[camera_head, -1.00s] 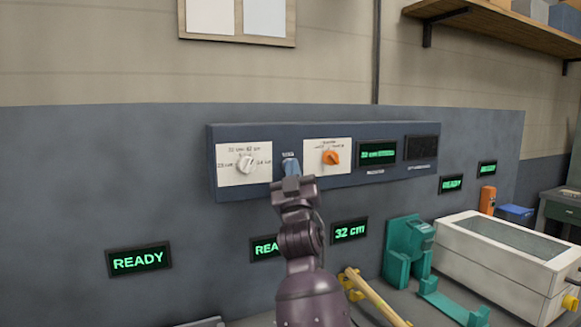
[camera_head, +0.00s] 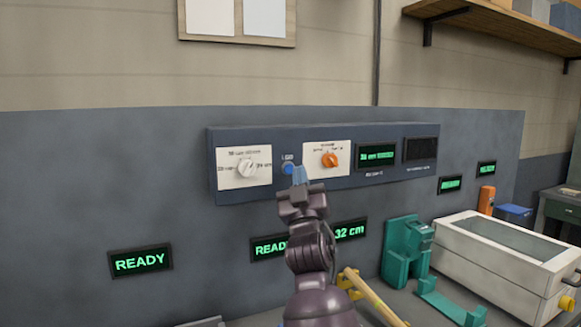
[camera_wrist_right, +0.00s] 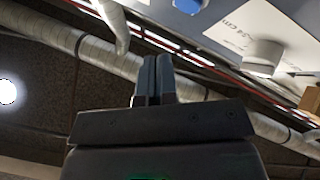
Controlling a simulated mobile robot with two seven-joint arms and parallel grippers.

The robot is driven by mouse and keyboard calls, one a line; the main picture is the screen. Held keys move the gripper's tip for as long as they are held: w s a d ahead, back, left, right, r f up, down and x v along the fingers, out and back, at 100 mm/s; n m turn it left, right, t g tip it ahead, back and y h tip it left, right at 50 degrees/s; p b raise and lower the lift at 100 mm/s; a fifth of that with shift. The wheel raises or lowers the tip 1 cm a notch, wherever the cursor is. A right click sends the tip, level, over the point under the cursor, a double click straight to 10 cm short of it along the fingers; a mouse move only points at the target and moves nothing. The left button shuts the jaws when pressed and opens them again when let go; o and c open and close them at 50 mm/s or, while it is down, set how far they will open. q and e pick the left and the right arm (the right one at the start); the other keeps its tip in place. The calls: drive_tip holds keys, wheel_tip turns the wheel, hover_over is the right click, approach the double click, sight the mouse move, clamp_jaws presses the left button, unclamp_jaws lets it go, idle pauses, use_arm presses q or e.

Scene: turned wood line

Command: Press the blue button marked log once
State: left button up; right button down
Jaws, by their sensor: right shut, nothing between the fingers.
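The blue button (camera_head: 288,168), with a small label above it that reads like LOG, is on the dark blue control panel (camera_head: 400,183), between the two knobs. My right gripper (camera_head: 299,174) is shut and empty, its fingers pointing up just right of and below the button. In the head view the fingertips nearly overlap the button's edge. In the right wrist view the closed fingers (camera_wrist_right: 154,72) show apart from the blue button (camera_wrist_right: 188,4), which is cut by the top edge. My left gripper is out of view.
A white knob (camera_head: 246,168) is left of the button and an orange knob (camera_head: 330,159) is right of it. A green display (camera_head: 376,156) sits further right. A yellow bar (camera_head: 375,298), green fixture (camera_head: 405,252) and white box (camera_head: 505,262) stand below.

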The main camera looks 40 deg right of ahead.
drive_tip(key=shift+s+a+p, duration=0.15)
drive_tip(key=shift+s, duration=0.4)
drive_tip(key=shift+s+a+p, duration=0.15)
drive_tip(key=shift+s, duration=0.35)
drive_tip(key=shift+f, duration=0.1)
